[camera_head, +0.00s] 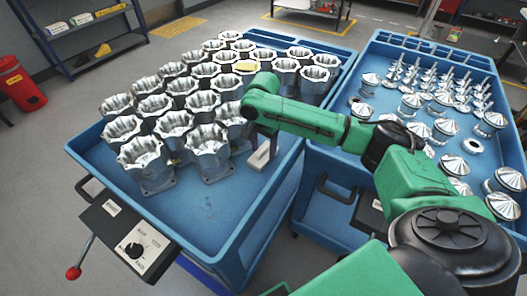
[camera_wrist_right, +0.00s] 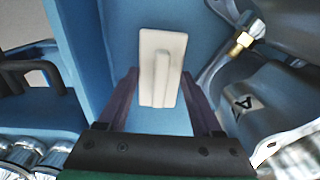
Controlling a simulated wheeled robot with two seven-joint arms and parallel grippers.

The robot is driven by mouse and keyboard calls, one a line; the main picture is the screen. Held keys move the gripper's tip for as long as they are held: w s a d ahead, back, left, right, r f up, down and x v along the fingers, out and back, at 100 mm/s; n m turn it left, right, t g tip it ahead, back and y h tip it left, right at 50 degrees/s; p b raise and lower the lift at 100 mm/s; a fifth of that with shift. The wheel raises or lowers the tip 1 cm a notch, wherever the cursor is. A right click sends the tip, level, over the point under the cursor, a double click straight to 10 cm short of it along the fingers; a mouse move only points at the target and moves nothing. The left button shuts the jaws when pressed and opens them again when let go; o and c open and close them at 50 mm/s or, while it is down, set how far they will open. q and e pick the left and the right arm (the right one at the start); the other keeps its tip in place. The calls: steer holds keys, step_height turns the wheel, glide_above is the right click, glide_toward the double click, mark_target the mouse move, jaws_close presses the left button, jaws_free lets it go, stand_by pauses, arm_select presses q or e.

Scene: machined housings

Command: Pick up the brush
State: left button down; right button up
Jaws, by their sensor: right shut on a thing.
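The brush is a pale, flat rectangular block with a raised grip. In the head view the brush (camera_head: 262,154) is in the left blue tray, beside the silver housings. It also shows in the wrist view (camera_wrist_right: 176,45). My right gripper (camera_head: 256,140) reaches down over the tray from the right, and its dark fingers show on both sides of the brush in the wrist view (camera_wrist_right: 160,78). It is shut on the brush. I cannot tell whether the brush touches the tray floor. My left gripper is not in view.
Several silver housings (camera_head: 140,157) stand close on the left of the brush in the blue tray (camera_head: 205,215). The tray's front part is clear. A second blue tray (camera_head: 349,168) on the right holds cone-shaped metal parts (camera_head: 444,128). A control box (camera_head: 128,240) sits at the front left.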

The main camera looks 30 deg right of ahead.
step_height(320, 180, up, 14)
step_height(320, 180, up, 6)
steer(key=p, duration=0.3)
glide_above(263, 148)
steer(key=shift+s, duration=0.1)
